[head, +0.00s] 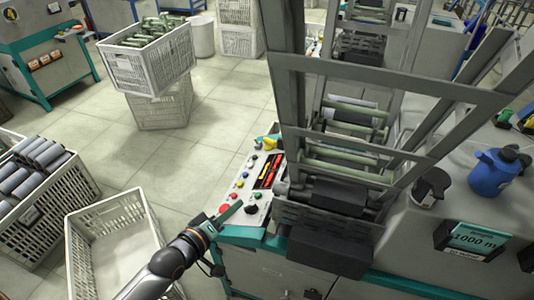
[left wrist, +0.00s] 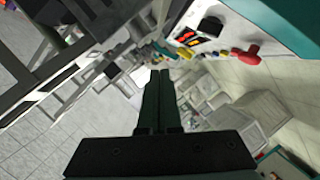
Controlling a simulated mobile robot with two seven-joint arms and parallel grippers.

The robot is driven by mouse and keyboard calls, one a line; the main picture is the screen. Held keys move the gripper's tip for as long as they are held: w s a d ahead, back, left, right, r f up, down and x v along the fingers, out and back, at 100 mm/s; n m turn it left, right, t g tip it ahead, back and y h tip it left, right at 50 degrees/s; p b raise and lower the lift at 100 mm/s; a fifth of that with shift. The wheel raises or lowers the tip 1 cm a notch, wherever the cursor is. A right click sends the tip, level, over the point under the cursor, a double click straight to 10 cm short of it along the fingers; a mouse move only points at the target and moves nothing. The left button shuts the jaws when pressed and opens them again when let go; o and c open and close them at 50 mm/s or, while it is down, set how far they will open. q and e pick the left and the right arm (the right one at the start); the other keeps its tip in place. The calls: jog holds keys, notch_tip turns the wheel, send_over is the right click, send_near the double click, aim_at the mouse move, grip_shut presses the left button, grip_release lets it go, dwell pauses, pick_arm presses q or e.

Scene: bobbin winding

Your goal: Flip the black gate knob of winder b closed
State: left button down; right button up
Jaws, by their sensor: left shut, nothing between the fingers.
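The winder (head: 330,160) stands right of centre in the head view, a grey frame with rollers. At its left is a pale control panel (head: 235,185) with coloured buttons and red and yellow switches. A black knob (head: 252,209) sits near the panel's front end; it also shows at the top of the left wrist view (left wrist: 210,27). No readable label marks it as the gate knob. Contact cannot be told. My right gripper is not in view.
A red knob (head: 224,208) sits at the panel's front left corner, close to my left gripper. An empty white crate (head: 80,258) stands left of my arm. A crate of grey tubes (head: 55,218) is further left. A blue jug (head: 490,175) stands on the right worktop.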

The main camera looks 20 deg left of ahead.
pick_arm(q)
jog(key=w+a+r+n+t+h+b, duration=0.1)
jog(key=w+a+r+n+t, duration=0.2)
jog(key=w+r+n, duration=0.3)
notch_tip(320, 180, up, 3)
jog(key=shift+w+f+b, duration=0.15)
jog(key=shift+f+b, duration=0.05)
jog(key=shift+b, duration=0.15)
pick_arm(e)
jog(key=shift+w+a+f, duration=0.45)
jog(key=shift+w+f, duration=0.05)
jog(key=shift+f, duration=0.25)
pick_arm(q)
jog(key=w+d, duration=0.7)
jog(key=w, duration=0.2)
jog(key=shift+w, duration=0.2)
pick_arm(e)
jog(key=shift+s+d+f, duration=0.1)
